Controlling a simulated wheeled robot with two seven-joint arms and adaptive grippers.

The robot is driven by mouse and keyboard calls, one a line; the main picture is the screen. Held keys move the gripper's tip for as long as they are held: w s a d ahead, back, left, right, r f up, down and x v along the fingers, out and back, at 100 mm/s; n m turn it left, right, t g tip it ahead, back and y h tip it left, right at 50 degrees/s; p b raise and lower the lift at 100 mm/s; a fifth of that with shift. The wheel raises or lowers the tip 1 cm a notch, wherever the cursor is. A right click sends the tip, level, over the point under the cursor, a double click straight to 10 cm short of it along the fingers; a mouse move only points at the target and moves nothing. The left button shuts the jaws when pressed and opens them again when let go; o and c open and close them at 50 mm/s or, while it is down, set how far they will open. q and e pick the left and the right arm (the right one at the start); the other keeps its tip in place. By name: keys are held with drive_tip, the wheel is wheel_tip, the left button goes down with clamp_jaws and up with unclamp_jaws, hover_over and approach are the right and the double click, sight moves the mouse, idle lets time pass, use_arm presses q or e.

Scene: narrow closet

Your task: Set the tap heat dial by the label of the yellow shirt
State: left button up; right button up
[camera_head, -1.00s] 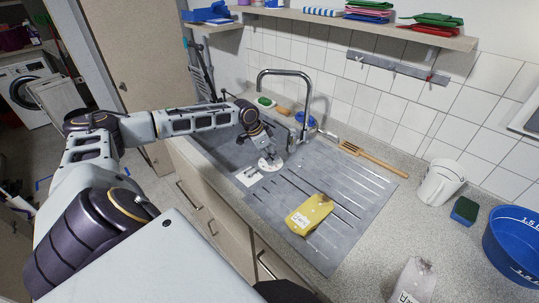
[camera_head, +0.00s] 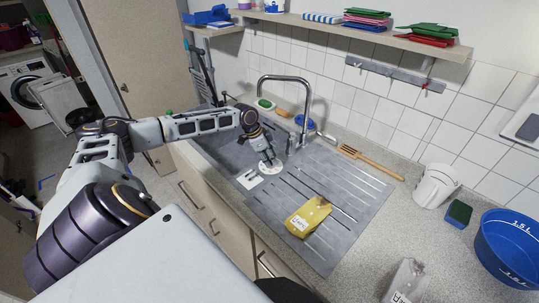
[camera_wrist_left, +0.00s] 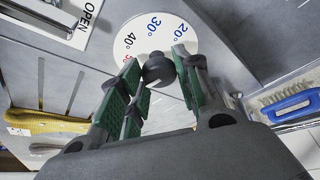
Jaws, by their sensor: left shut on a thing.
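The heat dial (camera_head: 270,168) is a round white disc on the grey sink unit. In the left wrist view the dial face (camera_wrist_left: 128,48) shows blue 20°, 30°, a dark 40° and a partly covered red number. My left gripper (camera_head: 268,158) is over the dial. Its green-padded fingers (camera_wrist_left: 160,85) are shut on the dark round dial knob (camera_wrist_left: 158,68). The yellow shirt (camera_head: 312,212) lies folded on the drainboard, with a white label (camera_head: 298,223) too small to read. It also shows in the left wrist view (camera_wrist_left: 50,122). My right gripper is not in view.
A white plate marked OPEN (camera_wrist_left: 75,18) with a lever lies beside the dial. The tap (camera_head: 305,105) rises behind.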

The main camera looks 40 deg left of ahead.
use_arm(q)
drive_tip(key=shift+m+g+h+p, duration=0.35)
drive_tip(key=shift+m+p, duration=0.55)
drive_tip(key=shift+m, duration=0.3)
drive_tip(key=shift+w+m+g+h, duration=0.1)
drive_tip(key=shift+m+g+h, duration=0.25)
drive_tip(key=shift+m, duration=0.85)
drive_tip(key=shift+m+g, duration=0.4)
drive_tip(key=shift+m, duration=0.6)
drive_tip(key=m+g, duration=0.1)
drive_tip(key=m, duration=0.1)
drive_tip(key=shift+w+m, duration=0.15)
drive_tip(key=shift+m, duration=0.25)
drive_tip(key=shift+m+g+b, duration=0.5)
drive_tip(key=shift+m, duration=0.6)
drive_tip(key=shift+w+m+g+b, duration=0.1)
drive_tip(key=shift+m+g+b, duration=0.4)
drive_tip(key=shift+m, duration=1.2)
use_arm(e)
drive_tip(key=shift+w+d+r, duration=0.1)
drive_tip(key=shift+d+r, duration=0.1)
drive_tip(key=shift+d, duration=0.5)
use_arm(q)
drive_tip(key=o, duration=1)
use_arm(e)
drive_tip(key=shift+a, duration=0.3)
